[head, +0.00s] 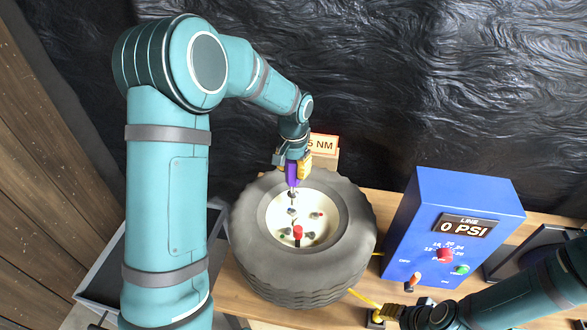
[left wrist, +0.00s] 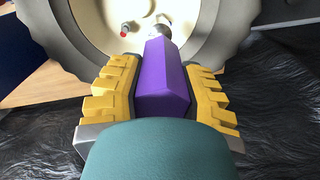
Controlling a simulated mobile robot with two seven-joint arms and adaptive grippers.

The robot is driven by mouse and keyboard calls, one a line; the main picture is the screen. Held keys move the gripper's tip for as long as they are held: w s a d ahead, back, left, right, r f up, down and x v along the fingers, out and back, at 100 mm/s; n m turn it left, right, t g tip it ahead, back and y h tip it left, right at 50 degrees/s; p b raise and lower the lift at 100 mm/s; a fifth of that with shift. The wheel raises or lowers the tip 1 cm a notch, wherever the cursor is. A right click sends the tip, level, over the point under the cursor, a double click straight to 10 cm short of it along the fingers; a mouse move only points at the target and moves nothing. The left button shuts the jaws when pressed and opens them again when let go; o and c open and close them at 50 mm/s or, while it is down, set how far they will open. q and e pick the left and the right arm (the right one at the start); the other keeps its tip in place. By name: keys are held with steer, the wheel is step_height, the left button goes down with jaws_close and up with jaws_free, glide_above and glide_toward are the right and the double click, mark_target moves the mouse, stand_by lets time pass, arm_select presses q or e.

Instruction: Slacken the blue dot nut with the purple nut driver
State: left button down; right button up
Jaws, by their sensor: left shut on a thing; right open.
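My left gripper (head: 292,165) is shut on the purple nut driver (head: 291,174), which hangs over the upper part of the wheel (head: 255,258). In the left wrist view the purple handle (left wrist: 163,75) sits between the yellow finger pads, and its metal socket end (left wrist: 161,29) points at the pale hub. The blue dot nut (head: 291,211) is on the hub, just below the driver's tip in the head view. I cannot tell whether the tip touches anything. My right gripper (head: 390,312) is open at the bottom right, near a yellow hose.
A red-dot nut (head: 316,215), a green-dot nut (head: 283,236) and a red-capped stem (head: 298,232) are also on the hub. A blue box (head: 430,225) reading 0 PSI stands to the right on the wooden table (head: 372,205). A torque sign (head: 323,144) stands behind the wheel.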

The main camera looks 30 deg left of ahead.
arm_select(q)
steer(key=shift+r, duration=0.35)
arm_select(e)
steer(key=shift+r, duration=0.3)
arm_select(q)
steer(key=shift+f, duration=0.1)
steer(key=shift+f+m+b, duration=0.4)
steer(key=shift+f+b, duration=0.15)
steer(key=shift+f, duration=0.3)
steer(key=shift+f+m+b, duration=0.3)
steer(key=shift+f+b, duration=0.1)
steer(key=shift+f, duration=0.65)
arm_select(e)
step_height(320, 180, down, 2)
steer(key=shift+f, duration=0.25)
arm_select(q)
steer(key=shift+m, duration=0.3)
